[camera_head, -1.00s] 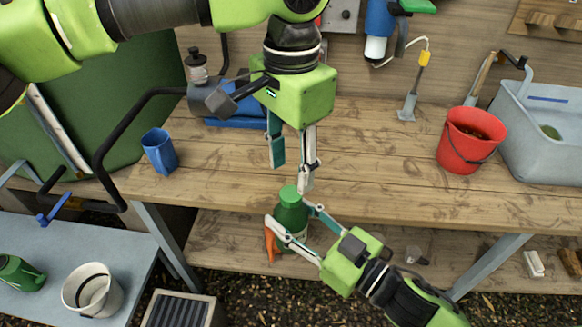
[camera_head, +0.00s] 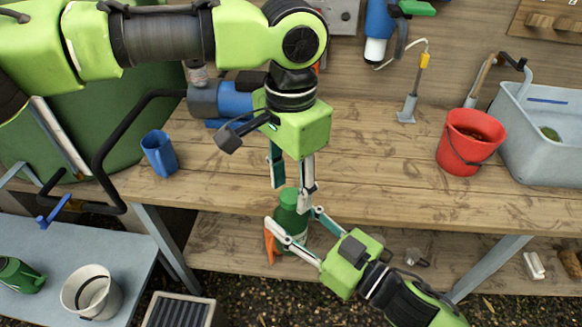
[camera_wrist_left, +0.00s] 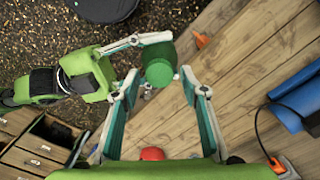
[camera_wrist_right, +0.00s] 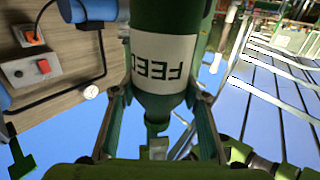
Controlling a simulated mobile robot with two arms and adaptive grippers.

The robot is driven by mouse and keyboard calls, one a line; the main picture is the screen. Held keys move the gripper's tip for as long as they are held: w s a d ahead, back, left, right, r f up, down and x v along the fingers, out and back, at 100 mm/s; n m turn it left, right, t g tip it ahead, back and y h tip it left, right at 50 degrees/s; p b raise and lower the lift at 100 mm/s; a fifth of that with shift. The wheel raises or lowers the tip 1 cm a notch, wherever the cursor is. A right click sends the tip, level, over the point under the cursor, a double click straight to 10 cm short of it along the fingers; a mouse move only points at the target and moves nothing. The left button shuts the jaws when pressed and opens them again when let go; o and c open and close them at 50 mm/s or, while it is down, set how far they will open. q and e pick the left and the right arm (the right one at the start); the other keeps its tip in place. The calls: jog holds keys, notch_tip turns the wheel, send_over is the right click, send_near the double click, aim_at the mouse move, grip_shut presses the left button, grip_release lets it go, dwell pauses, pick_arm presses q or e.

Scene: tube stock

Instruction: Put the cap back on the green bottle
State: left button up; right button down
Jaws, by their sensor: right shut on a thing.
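The green bottle (camera_head: 291,214) is upright in front of the bench edge. My right gripper (camera_head: 296,229) is shut around its body. In the right wrist view the bottle (camera_wrist_right: 165,55) shows a white FEED label, inverted in the picture. A lighter green round top, apparently the cap (camera_wrist_left: 159,73), sits at the bottle's upper end; how firmly it is seated I cannot tell. My left gripper (camera_head: 291,192) points down just above the bottle. In the left wrist view its open fingers lie either side of the round top, with gaps.
An orange object (camera_head: 269,244) stands left of the bottle, on the lower shelf. The bench middle is clear.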

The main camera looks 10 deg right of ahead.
pick_arm(q)
jog(key=shift+f, duration=0.5)
grip_shut()
jog(key=shift+o, duration=0.7)
grip_release()
notch_tip(320, 180, up, 12)
